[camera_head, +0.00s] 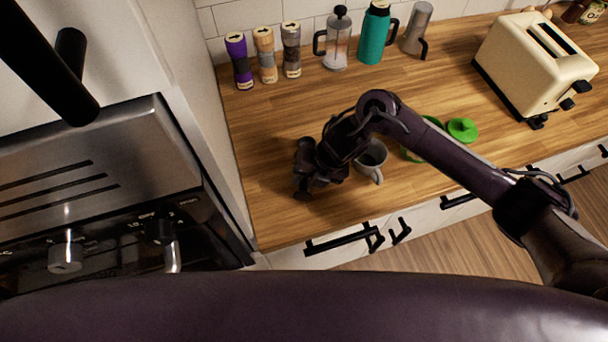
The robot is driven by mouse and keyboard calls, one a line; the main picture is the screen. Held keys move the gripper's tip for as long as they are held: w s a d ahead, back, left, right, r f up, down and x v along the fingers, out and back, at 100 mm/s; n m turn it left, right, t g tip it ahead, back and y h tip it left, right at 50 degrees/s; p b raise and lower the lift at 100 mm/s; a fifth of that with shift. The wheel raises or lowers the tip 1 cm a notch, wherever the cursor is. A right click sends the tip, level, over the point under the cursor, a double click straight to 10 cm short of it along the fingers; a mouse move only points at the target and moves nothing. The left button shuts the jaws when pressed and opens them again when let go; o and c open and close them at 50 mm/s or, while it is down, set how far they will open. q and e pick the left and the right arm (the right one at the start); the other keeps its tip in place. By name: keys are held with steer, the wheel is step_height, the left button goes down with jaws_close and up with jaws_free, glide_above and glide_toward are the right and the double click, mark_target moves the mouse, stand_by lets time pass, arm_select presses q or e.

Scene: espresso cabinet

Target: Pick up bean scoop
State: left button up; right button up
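My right gripper (303,178) is low over the wooden counter, left of a grey mug (371,160). It is dark, small and seen from above, so I cannot tell whether it is open or shut, or whether it holds something. No bean scoop can be made out with certainty. A dark rounded shape shows at the gripper's far side, but I cannot tell whether it is part of the gripper or a separate thing. The gripper and wrist hide the counter beneath them. My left gripper is out of view.
A green lid-like thing (462,129) and a partly covered green thing lie right of the mug. Grinders (266,55), a French press (337,40), a teal flask (374,35) and a grey metal vessel (417,28) line the wall. A cream toaster (535,65) stands right. A steel appliance (90,160) is left.

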jaws_close()
steer(key=shift+r, duration=0.1)
